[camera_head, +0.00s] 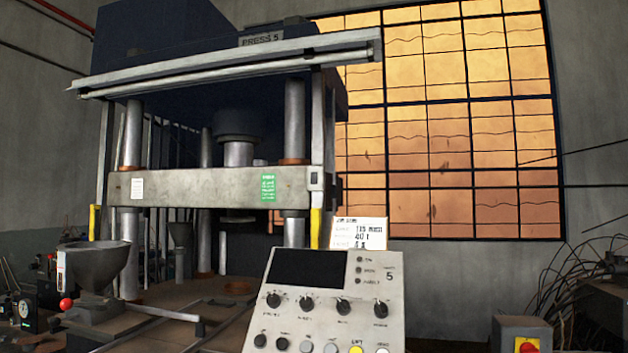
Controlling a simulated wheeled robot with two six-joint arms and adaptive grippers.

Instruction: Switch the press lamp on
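The press (210,187), labelled PRESS 5, stands at the left centre. A long pale tube-like fixture (230,66), which looks like the lamp, runs across its upper front; no glow shows on it. A small switch-like box (315,180) is on the press's right post; its position cannot be read. The control console (325,310) stands in front, with a dark screen (308,268), several black knobs and a bottom row of buttons. A yellow button (355,350) and a white button (382,350) sit at its lower right, cut by the frame edge. Neither gripper is in view.
A grey hopper (95,268) and a red ball knob (66,304) are at the left. A white card (358,233) stands behind the console.

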